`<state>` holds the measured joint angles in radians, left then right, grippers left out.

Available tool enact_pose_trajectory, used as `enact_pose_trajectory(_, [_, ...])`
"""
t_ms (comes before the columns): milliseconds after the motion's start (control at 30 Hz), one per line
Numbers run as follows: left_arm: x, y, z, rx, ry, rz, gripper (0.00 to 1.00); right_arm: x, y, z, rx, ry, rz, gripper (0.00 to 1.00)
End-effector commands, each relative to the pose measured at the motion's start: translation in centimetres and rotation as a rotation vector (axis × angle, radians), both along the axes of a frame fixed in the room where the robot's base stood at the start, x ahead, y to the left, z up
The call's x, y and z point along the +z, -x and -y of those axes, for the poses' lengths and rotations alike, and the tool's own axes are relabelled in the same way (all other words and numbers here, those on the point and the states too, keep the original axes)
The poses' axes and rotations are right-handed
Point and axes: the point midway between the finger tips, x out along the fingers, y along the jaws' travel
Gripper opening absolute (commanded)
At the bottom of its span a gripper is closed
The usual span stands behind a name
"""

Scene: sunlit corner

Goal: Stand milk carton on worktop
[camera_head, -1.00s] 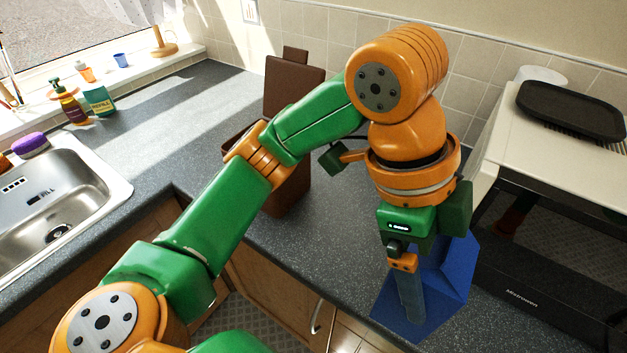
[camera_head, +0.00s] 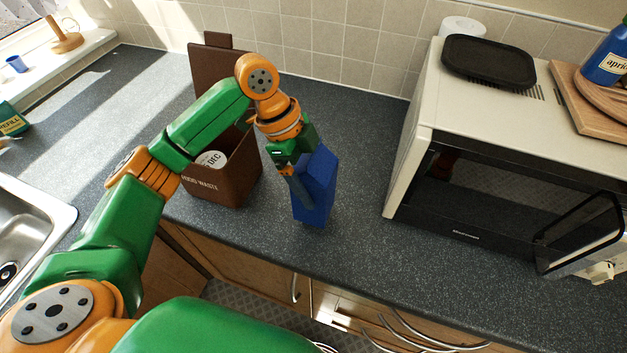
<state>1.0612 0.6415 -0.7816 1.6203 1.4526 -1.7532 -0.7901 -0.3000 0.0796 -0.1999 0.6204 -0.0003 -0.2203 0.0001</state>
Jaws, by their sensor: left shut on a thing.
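The milk carton is a plain blue box (camera_head: 321,178) over the worktop (camera_head: 350,245), just right of the brown bin. My left gripper (camera_head: 292,182) is shut on its left side, with the fingers pointing down along it. The carton looks roughly upright, perhaps slightly tilted. Its lower end appears close to the worktop near the front edge; I cannot tell whether it touches. The gripper hides part of its upper left side. My right gripper is not in view.
A brown food-waste bin (camera_head: 222,186) with its lid raised stands left of the carton, with a white round item (camera_head: 211,159) inside. A microwave (camera_head: 500,195) stands to the right, carrying a black tray (camera_head: 488,61). Bare worktop lies between carton and microwave. The sink (camera_head: 30,222) is far left.

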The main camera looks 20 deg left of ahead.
Motion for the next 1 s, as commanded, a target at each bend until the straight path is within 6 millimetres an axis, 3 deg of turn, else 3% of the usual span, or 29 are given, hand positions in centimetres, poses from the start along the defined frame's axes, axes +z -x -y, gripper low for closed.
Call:
enact_pose_trajectory(33, [-0.4,0.2,0.0,-0.002,0.0,-0.005,0.0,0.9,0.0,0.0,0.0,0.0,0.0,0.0])
enact_pose_trajectory(167, [-1.8,0.1,0.1,-0.002,0.001,0.0,0.0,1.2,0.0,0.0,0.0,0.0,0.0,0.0])
enact_pose_trajectory(467, [-2.2,0.1,0.1,-0.002,0.002,0.001,0.0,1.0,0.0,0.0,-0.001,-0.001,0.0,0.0])
enact_pose_trajectory(500, [-2.3,0.1,0.1,-0.002,0.001,0.0,0.95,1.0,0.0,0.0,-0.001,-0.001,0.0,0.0])
enact_pose_trajectory(533, [-2.3,0.1,0.1,-0.002,0.001,0.0,1.0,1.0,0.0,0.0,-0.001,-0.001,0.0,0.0])
enact_pose_trajectory(833, [-1.8,0.1,0.0,-0.002,0.001,0.002,1.0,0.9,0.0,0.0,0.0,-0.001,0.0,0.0])
enact_pose_trajectory(1000, [0.8,0.0,-1.1,0.0,0.001,0.004,1.0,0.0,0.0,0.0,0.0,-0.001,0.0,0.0])
